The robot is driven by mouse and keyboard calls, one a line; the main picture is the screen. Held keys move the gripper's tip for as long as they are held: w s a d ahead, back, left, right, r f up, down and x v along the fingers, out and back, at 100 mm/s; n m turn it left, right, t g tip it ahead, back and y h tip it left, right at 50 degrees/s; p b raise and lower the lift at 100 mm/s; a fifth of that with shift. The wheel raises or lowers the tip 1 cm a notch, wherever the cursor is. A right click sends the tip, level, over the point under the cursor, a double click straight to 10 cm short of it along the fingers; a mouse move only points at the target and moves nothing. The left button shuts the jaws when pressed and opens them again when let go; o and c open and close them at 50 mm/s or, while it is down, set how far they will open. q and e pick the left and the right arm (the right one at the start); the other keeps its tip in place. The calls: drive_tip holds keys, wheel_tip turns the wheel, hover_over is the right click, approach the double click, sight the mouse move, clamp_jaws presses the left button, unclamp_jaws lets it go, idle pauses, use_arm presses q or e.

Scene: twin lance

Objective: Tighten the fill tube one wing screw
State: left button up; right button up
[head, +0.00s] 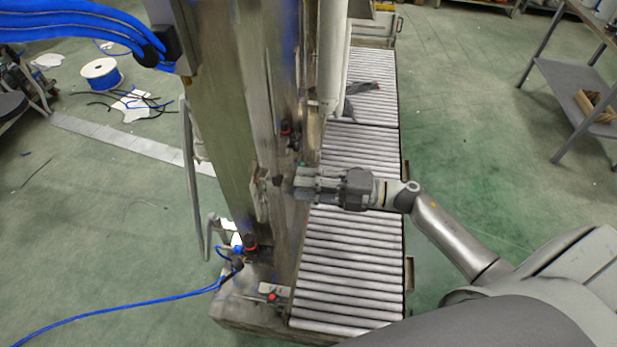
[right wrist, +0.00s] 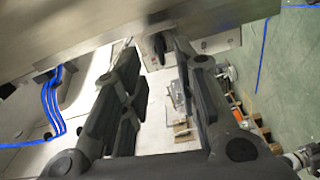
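A small dark knob-like part (right wrist: 158,45), which looks like the wing screw, sticks out from the steel machine in the right wrist view. My right gripper (right wrist: 156,58) is open, with one finger on each side of this part; the fingers look apart from it. In the head view my right gripper (head: 298,184) reaches from the right to the steel column (head: 228,110). A small dark part (head: 277,181) shows just beyond the fingertips; I cannot tell if it is the same screw. The fill tube is not clearly identifiable. My left gripper is not in view.
A roller conveyor (head: 345,265) runs beside the column, below my right arm. Blue hoses (head: 70,22) enter at the top left, and a blue cable (head: 130,311) lies at the lower left. A grey shelf (head: 575,95) stands at the right. Green floor is open between.

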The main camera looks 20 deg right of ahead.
sight(281, 180)
drive_tip(key=shift+x, duration=3.05)
drive_tip(key=shift+c, duration=0.3)
clamp_jaws()
